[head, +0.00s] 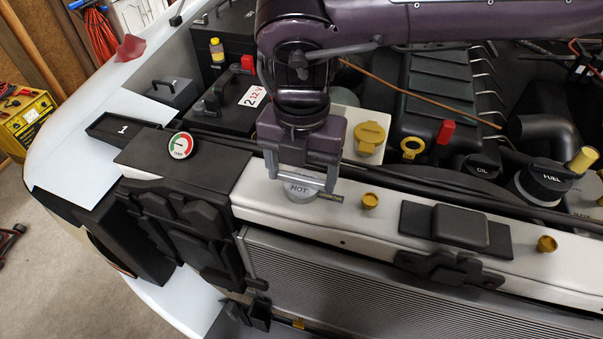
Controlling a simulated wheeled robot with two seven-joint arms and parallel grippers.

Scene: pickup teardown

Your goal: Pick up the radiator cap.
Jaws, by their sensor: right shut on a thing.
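The radiator cap (299,189) is a silver-grey disc marked HOT, at the left part of the white radiator top panel (330,213). My right gripper (301,180) reaches down over it from above, with one finger on each side, and is shut on the cap. The fingers hide part of the cap's rim. I cannot tell whether the cap is seated or slightly raised. My left gripper is not in view.
A round gauge (181,145) stands left on a black cover. A yellow cap (370,137) on a white reservoir is just behind right. Brass knobs (370,201) and a black bracket (457,227) sit along the panel. The battery (235,95) is behind left.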

